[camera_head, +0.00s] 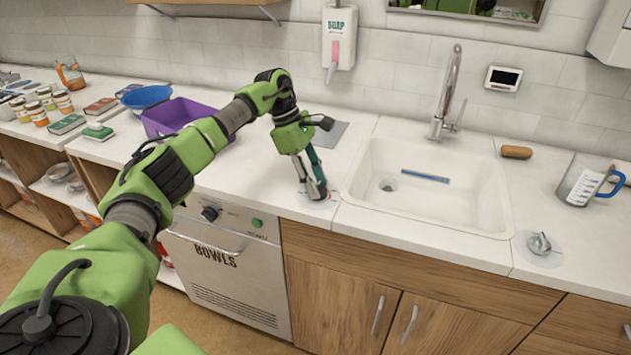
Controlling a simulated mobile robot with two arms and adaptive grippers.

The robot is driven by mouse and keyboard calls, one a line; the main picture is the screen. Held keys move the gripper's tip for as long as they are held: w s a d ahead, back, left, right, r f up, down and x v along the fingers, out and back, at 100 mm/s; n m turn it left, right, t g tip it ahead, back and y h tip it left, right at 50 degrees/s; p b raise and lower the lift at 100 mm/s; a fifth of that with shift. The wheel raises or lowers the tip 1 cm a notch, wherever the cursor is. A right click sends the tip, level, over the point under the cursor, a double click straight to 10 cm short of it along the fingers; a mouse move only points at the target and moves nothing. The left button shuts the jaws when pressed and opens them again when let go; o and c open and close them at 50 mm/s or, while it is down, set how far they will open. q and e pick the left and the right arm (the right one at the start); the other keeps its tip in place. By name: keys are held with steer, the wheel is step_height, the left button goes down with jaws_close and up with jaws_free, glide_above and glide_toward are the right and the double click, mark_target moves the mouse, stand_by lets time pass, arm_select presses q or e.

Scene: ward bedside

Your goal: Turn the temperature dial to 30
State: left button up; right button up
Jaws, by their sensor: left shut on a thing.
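My left gripper (316,188) reaches down to the counter just left of the sink. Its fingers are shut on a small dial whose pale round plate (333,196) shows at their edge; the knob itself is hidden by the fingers. A similar silver knob on a round clear plate (540,243) stands free on the counter right of the sink. A small display (503,79) with a dark screen hangs on the wall; no number is readable on it. I cannot read the dial's setting. My right gripper is out of view.
The white sink (480,218) holds a blue strip (425,176), with a tall faucet (447,95) behind it. A measuring jug (583,182) stands at the right. A purple bin (180,112) and blue bowl (146,96) stand at the left, beyond my left arm.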

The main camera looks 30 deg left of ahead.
arm_select(q)
steer(key=o, duration=1.1)
steer(key=shift+o, duration=0.2)
steer(key=v, duration=1.2)
